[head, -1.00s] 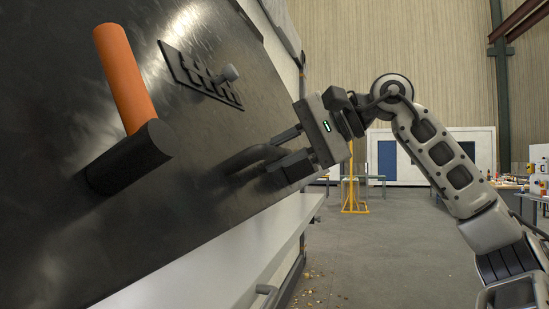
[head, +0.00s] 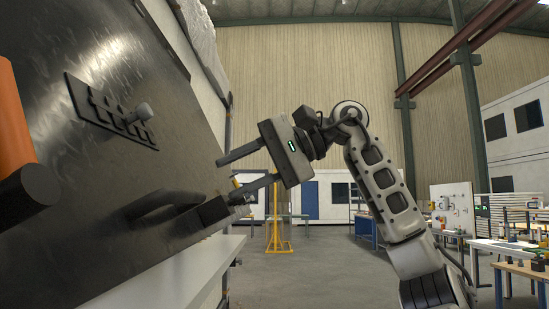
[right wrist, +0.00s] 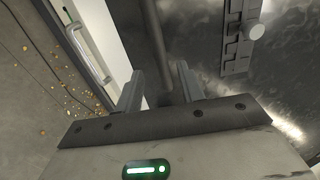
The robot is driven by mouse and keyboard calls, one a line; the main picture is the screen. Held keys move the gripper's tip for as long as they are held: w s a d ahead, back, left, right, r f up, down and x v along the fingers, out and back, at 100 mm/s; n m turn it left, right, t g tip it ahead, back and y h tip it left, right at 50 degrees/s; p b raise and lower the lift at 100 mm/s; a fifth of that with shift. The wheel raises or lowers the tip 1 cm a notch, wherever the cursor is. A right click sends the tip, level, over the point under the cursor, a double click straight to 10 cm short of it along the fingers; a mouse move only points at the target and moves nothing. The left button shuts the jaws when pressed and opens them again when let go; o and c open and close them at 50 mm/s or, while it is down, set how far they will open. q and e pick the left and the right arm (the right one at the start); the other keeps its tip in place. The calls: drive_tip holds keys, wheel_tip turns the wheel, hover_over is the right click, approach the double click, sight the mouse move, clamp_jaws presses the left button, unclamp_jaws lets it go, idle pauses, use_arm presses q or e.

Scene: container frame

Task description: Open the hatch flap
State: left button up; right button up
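The hatch flap (head: 90,190), a dark scuffed metal panel, fills the left of the head view and slants across it. A dark handle bar (head: 160,205) with a blocky end stands out along its lower right part. My right gripper (head: 238,170) is open and empty, above and right of the handle's end in the head view. In the right wrist view the bar (right wrist: 153,40) runs up between the two spread fingers; they do not close on it. A slotted plate with a grey knob (head: 110,112) is on the panel. My left gripper is not in view.
An orange cylinder (head: 12,125) with a black end is at the left edge. A pale ledge (head: 165,275) runs below the panel. A yellow stand (head: 279,215) and cluttered workbenches (head: 500,250) are farther back. The floor between is clear.

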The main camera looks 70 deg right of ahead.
drive_tip(key=v, duration=0.7)
idle(0.5)
